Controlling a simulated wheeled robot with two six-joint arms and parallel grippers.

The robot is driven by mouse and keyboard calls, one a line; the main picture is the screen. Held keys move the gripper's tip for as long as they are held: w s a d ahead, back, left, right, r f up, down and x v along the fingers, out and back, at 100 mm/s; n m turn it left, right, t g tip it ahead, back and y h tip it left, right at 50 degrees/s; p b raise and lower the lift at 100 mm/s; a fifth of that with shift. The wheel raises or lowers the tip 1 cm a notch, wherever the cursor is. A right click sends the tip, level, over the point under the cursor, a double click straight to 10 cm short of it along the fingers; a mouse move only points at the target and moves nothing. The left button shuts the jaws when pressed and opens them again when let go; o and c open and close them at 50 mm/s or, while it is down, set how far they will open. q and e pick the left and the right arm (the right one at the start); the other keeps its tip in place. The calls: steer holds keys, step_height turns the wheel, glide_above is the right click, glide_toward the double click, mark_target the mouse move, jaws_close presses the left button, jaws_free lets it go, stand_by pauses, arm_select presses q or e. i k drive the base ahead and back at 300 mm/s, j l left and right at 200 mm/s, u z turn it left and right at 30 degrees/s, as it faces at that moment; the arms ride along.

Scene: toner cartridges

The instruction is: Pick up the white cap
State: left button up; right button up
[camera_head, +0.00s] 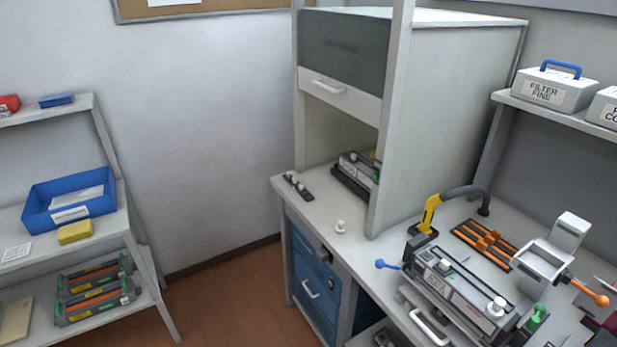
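A small white cap (340,227) stands on the pale worktop, in front of the open cabinet and near the worktop's front edge. Nothing touches it. Another white cap-like knob (496,307) sits on the right end of a grey toner cartridge (455,287) held in the bench fixture. A second cartridge (357,172) lies inside the cabinet, partly hidden by the cabinet's side wall. Neither of my grippers can be made out in the head view.
A dark strip with small knobs (298,187) lies left of the cap. A yellow-and-grey hose arm (430,213) and an orange-handled lever (600,299) rise around the fixture. A shelf (100,225) with a blue bin (40,207) stands left. Open floor (225,300) lies between.

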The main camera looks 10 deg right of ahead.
mark_target(341, 229)
steer(key=i+j+z, duration=0.2)
steer(key=i+j, duration=0.25)
steer(key=i+j+z, duration=0.2)
steer(key=i+j, duration=0.2)
steer(key=j, duration=0.2)
